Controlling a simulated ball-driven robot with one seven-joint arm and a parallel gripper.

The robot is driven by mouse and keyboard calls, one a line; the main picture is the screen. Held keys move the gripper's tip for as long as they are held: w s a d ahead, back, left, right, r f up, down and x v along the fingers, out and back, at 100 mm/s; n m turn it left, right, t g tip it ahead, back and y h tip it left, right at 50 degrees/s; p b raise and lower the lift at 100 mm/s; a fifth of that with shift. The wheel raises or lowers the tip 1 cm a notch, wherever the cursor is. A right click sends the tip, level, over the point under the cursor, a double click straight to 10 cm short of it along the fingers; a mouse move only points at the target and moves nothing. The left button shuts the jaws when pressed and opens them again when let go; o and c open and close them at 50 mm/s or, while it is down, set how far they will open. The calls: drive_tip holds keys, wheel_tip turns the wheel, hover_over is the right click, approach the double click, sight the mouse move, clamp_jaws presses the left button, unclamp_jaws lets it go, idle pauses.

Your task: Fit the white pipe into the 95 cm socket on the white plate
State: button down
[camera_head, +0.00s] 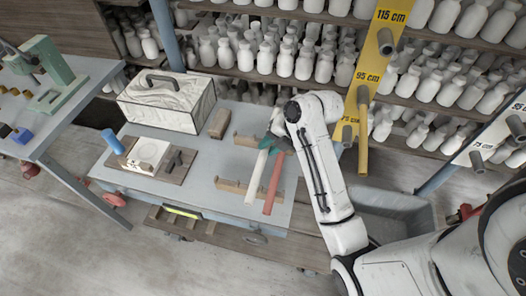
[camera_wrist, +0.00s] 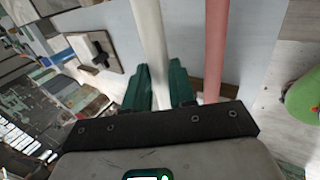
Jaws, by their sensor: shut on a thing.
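The white pipe (camera_head: 256,174) lies over two notched wooden rests on the grey table, left of a red pipe (camera_head: 273,184). My gripper (camera_head: 267,143) is at the pipe's far part, its teal fingers on either side of it. In the wrist view, my gripper (camera_wrist: 161,82) is shut on the white pipe (camera_wrist: 149,35), with the red pipe (camera_wrist: 215,45) beside it on the right. I cannot tell whether the white pipe is clear of the rests. The white plate (camera_head: 499,131) is at the right edge with grey stub sockets; its 95 cm label is hard to read.
A yellow plate (camera_head: 379,43) marked 115, 95 and 75 cm has a yellow pipe (camera_head: 364,140) sticking out. A marbled box (camera_head: 166,102), a wooden block (camera_head: 219,123) and a blue cylinder (camera_head: 113,141) stand on the table. Shelves of white bottles fill the back.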

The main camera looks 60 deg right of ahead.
drive_tip(key=s+r+p, duration=0.1)
drive_tip(key=s+r, duration=0.6)
drive_tip(key=s, duration=0.4)
drive_tip(key=shift+s+a, duration=0.15)
drive_tip(key=shift+a, duration=0.3)
